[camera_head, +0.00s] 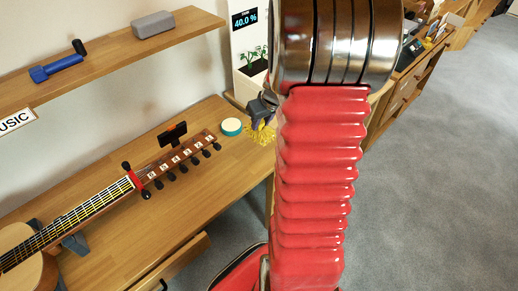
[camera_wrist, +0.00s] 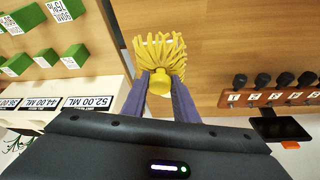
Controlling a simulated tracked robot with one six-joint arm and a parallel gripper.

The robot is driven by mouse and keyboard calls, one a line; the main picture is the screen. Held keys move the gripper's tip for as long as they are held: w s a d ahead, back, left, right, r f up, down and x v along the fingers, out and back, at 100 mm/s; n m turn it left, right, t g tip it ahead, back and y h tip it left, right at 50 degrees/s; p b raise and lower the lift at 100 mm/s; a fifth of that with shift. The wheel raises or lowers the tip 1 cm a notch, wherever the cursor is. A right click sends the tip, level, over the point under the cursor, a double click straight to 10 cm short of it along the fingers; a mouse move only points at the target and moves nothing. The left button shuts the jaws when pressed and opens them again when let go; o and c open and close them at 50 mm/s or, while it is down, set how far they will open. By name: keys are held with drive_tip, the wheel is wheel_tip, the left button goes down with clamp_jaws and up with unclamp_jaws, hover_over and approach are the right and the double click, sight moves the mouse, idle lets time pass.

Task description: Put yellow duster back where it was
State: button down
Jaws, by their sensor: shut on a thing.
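The yellow duster (camera_head: 263,135) has a bushy head of yellow strands and hangs from my gripper (camera_head: 262,106), near the right end of the wooden guitar table. It is partly hidden by my red arm in the head view. In the wrist view the duster (camera_wrist: 160,48) is held by its yellow handle between the two purple-grey fingers of my gripper (camera_wrist: 162,84). Its strands point away from the gripper, with wooden surface behind them. I cannot tell whether the strands touch the table.
A guitar (camera_head: 100,200) with a clip-on tuner (camera_head: 174,134) lies on the table (camera_head: 110,165). A shelf (camera_head: 105,62) holds a grey block (camera_head: 153,24) and a blue tool (camera_head: 57,68). Green blocks (camera_wrist: 75,57) show in the wrist view.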

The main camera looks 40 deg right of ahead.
sight(262, 133)
wheel_tip(262, 133, down, 6)
drive_tip(key=shift+r, duration=0.1)
idle(0.4)
drive_tip(key=shift+f, duration=1.95)
drive_tip(key=shift+f, duration=0.1)
drive_tip(key=c, duration=1.4)
unclamp_jaws()
drive_tip(key=v, duration=1.2)
